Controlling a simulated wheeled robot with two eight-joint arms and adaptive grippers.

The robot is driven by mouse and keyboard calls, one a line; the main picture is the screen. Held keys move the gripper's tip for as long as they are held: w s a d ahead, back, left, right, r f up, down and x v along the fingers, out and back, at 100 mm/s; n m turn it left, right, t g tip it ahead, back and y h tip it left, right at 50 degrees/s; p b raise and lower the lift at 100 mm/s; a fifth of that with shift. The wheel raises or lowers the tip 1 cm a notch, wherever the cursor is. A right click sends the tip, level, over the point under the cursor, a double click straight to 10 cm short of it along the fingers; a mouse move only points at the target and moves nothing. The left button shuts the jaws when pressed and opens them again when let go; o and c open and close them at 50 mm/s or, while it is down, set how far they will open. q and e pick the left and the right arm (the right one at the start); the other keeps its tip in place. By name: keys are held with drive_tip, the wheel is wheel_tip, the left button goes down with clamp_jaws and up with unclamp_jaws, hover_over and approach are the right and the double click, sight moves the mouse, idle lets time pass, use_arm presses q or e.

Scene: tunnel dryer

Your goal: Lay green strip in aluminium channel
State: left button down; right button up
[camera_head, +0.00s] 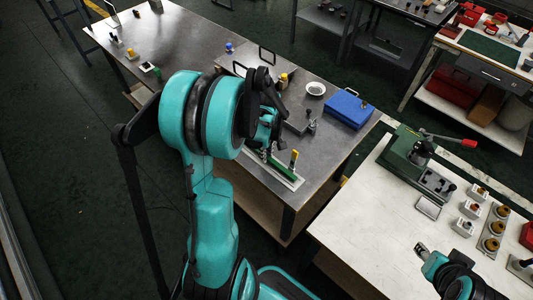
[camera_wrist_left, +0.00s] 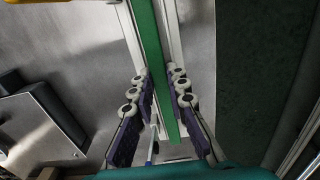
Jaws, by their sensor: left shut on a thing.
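The green strip (camera_wrist_left: 150,45) runs lengthwise between the fingers of my left gripper (camera_wrist_left: 161,84), which is shut on it. The pale aluminium channel (camera_wrist_left: 174,40) shows along both sides of the strip in the left wrist view. The strip lies along the channel there; I cannot tell whether it is seated in it. In the head view, the strip (camera_head: 281,168) and channel (camera_head: 297,184) show near the table's front edge, partly hidden by my left arm. My right gripper (camera_head: 421,249) is over the pale bench at lower right, its fingers too small to read.
A yellow-handled tool (camera_head: 294,157) stands beside the channel. A blue case (camera_head: 348,110), a white bowl (camera_head: 316,88) and a metal block (camera_wrist_left: 38,125) are on the steel table (camera_head: 200,50). A green press (camera_head: 405,150) stands on the pale bench (camera_head: 365,210).

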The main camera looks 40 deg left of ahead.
use_arm(q)
drive_tip(key=shift+f, duration=0.25)
drive_tip(key=c, duration=1.5)
unclamp_jaws()
drive_tip(key=shift+r+p, duration=0.35)
drive_tip(key=shift+r, duration=0.15)
wheel_tip(320, 180, up, 11)
drive_tip(key=p, duration=0.4)
drive_tip(key=s+d+r+m+t, duration=0.3)
drive_tip(key=d+r+m, duration=0.1)
drive_tip(key=d+m, duration=0.4)
drive_tip(key=s+d+r+m+t, duration=0.4)
drive_tip(key=d+m, duration=0.5)
drive_tip(key=d, duration=0.1)
drive_tip(key=shift+s+d, duration=0.15)
drive_tip(key=shift+s, duration=0.15)
